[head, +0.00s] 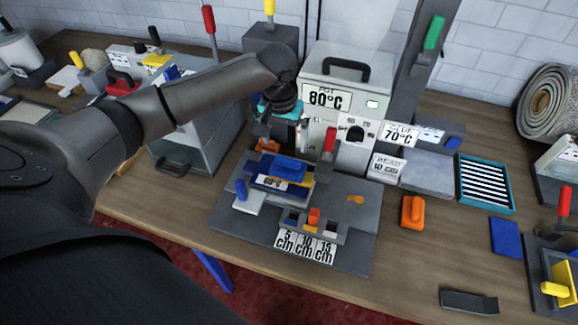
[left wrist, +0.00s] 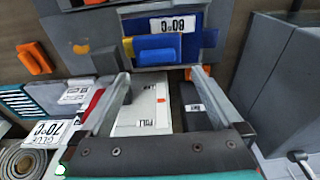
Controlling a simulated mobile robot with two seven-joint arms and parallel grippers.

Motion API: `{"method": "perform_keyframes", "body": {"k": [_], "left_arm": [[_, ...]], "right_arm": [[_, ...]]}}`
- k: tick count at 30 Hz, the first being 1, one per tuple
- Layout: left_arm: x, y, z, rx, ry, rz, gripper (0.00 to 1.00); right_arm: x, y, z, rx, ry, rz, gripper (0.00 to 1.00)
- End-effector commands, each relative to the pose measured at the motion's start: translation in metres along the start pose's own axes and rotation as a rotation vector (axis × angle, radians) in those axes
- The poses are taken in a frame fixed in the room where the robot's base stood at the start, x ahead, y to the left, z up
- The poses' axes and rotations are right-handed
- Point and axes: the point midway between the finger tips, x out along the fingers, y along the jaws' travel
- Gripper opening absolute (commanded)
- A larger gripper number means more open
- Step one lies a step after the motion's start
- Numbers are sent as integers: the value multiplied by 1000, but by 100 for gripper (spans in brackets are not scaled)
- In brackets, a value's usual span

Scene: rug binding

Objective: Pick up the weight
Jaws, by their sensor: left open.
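No thing is labelled as the weight, and I cannot tell for sure which one it is. A blue block with a raised grip (head: 287,168) sits on the plate marked 60°C at the middle of the bench; it also shows in the left wrist view (left wrist: 158,47), ahead of the fingertips. My left gripper (head: 281,137) is open and empty, just behind that block in front of the glue pot machine. In the left wrist view my two fingers (left wrist: 160,78) stand wide apart, with the blue block beyond them. My right gripper is not in view.
The glue pot machine (head: 337,90) stands close behind the gripper. An orange block (head: 412,211), a blue pad (head: 506,237) and a dark strip (head: 469,302) lie to the right. A grey box (head: 195,150) is at left.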

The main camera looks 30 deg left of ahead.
Motion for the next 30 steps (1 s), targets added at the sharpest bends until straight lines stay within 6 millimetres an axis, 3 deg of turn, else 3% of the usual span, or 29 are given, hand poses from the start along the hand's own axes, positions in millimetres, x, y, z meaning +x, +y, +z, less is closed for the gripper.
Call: {"method": "perform_keyframes", "body": {"k": [3,11,19,30], "left_arm": [[20,1,1,0,-3,1,100],[38,1,1,1,-2,0,100],[75,4,1,1,-2,-1,100],[83,4,1,2,1,0,99]], "right_arm": [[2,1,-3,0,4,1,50],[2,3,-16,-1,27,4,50],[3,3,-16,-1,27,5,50],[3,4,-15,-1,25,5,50]]}}
